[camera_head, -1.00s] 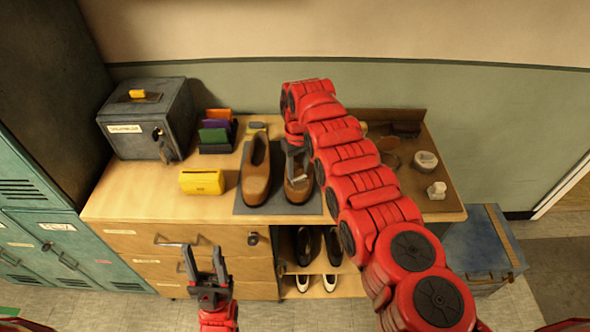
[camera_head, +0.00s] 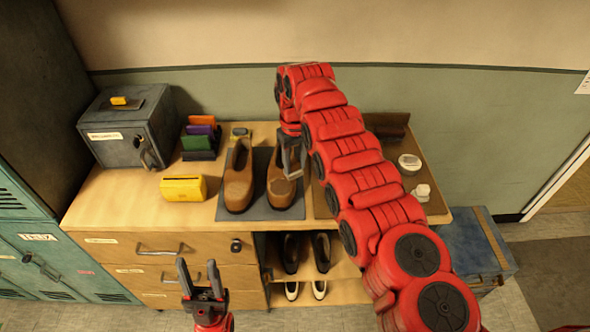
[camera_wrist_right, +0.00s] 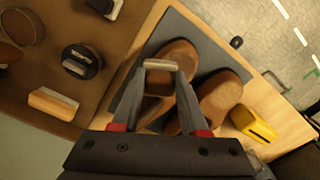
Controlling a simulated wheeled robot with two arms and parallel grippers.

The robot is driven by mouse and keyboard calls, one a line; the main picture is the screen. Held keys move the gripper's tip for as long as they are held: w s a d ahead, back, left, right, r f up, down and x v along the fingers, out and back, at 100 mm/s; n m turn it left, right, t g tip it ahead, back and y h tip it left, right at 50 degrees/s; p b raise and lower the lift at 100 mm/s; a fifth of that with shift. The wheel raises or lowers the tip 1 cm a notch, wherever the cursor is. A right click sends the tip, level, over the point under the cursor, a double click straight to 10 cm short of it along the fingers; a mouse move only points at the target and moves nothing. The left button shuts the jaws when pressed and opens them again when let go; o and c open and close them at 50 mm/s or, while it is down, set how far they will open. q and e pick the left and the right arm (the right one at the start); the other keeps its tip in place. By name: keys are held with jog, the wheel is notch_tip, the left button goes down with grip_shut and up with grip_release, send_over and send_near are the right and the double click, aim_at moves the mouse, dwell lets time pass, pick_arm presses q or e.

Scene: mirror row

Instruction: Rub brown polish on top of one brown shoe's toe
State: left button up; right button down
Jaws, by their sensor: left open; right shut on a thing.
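Two brown shoes stand side by side on a grey mat (camera_head: 232,209) on the bench: a left brown shoe (camera_head: 238,188) and a right brown shoe (camera_head: 281,190), toes toward me. My right gripper (camera_head: 291,172) is over the right brown shoe, shut on a small pale applicator (camera_wrist_right: 160,65). In the wrist view the applicator lies across the fingertips in front of that shoe's toe; whether it touches the leather I cannot tell. The fingers partly hide the shoe. My left gripper (camera_head: 198,267) is open and empty in front of the drawers.
A yellow box (camera_head: 184,189) stands left of the mat, and a grey metal case (camera_head: 127,125) behind it. A brown tray (camera_wrist_right: 88,112) with brushes and tins lies on the other side. Dark shoes (camera_head: 291,252) sit on a shelf below. A blue chest (camera_head: 476,245) stands at right.

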jog(key=shift+d+r, duration=0.15)
jog(key=shift+r, duration=1.5)
